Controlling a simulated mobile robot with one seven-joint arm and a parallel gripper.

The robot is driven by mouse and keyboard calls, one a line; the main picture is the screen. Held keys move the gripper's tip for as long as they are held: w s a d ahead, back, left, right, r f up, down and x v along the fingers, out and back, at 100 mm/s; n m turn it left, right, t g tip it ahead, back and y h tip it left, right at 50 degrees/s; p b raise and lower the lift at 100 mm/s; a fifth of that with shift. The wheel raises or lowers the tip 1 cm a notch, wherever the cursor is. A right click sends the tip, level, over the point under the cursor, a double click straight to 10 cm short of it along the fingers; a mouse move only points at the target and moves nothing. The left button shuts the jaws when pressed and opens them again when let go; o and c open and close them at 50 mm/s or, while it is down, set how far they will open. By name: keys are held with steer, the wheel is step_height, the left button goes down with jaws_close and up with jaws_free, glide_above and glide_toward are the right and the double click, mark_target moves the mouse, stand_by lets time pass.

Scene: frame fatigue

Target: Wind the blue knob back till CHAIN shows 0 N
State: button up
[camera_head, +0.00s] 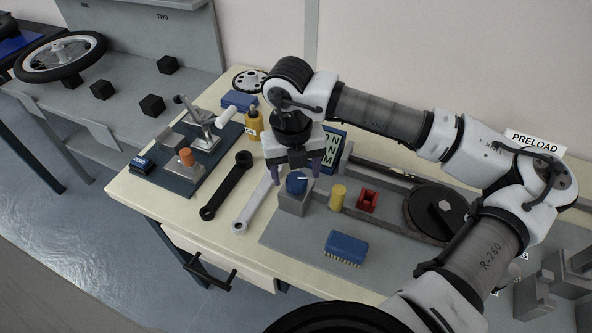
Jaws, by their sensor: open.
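The blue knob (296,183) sits on top of a grey block on the bench, with a small white mark on its top. My gripper (298,178) points down right over the knob, its two purplish fingers spread to either side of it. I cannot tell whether the fingers touch the knob. A dark blue display panel (333,148) stands behind the gripper. Only parts of its light letters show, including N and M, because my arm covers the rest. I cannot read a CHAIN value.
A chain drive with a black disc (437,209) lies right, partly behind my arm.

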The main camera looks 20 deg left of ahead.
steer(key=shift+f, duration=0.8)
steer(key=c, duration=1)
steer(key=b, duration=0.1)
steer(key=n+b, duration=0.1)
steer(key=b, duration=0.1)
steer(key=shift+w+f+n+b, duration=0.1)
steer(key=shift+f+n+b, duration=0.2)
steer(key=shift+f, duration=0.05)
steer(key=shift+d+n+b, duration=0.1)
steer(key=shift+n+b, duration=0.7)
steer(key=shift+b, duration=0.35)
steer(key=shift+r+n+b, duration=0.35)
steer(key=shift+n+b, duration=0.2)
steer(key=shift+n, duration=0.05)
steer(key=o, duration=1)
